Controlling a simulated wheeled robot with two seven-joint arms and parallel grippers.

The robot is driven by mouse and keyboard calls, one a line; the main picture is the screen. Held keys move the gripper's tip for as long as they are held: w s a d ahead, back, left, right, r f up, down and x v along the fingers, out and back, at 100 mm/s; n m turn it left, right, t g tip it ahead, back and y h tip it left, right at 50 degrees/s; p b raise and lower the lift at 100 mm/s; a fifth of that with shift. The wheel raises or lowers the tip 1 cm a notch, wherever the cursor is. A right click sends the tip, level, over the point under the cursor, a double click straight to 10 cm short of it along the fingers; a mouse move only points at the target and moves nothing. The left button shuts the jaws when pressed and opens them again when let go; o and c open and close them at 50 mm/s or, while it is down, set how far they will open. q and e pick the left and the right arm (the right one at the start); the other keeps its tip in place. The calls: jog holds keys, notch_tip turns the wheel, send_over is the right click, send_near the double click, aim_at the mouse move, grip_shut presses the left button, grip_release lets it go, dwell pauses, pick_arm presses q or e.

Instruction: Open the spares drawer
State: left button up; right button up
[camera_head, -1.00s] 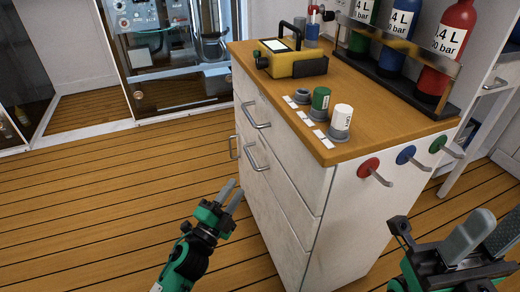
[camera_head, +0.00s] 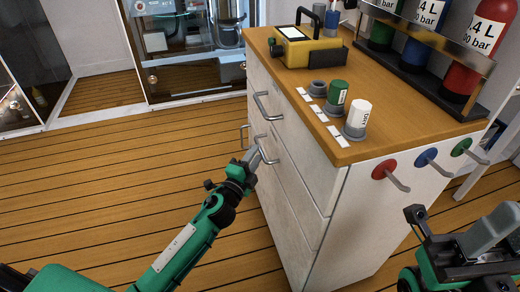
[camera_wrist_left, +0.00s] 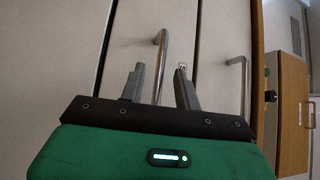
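The white cabinet (camera_head: 345,230) has a stack of drawers on its left face with metal bar handles. No drawer label is readable, so I cannot tell which is the spares drawer. The drawers look closed. My left gripper (camera_head: 258,153) is at the lower handle (camera_head: 269,150), below the upper handle (camera_head: 266,108). In the left wrist view its fingers (camera_wrist_left: 159,85) are apart, with a handle bar (camera_wrist_left: 161,60) lying between them in the picture; contact cannot be told. Another handle (camera_wrist_left: 244,88) is to the right. My right gripper (camera_head: 500,232) is at the lower right, partly cut off.
On the wooden top (camera_head: 405,125) stand a yellow device (camera_head: 308,48), small capped containers and a rack of gas bottles. Hooks with red (camera_head: 383,169), blue and green discs stick out of the right face. The floor left of the cabinet is clear.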

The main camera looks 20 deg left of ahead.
pick_arm(q)
jog(key=shift+x, duration=1.95)
grip_shut()
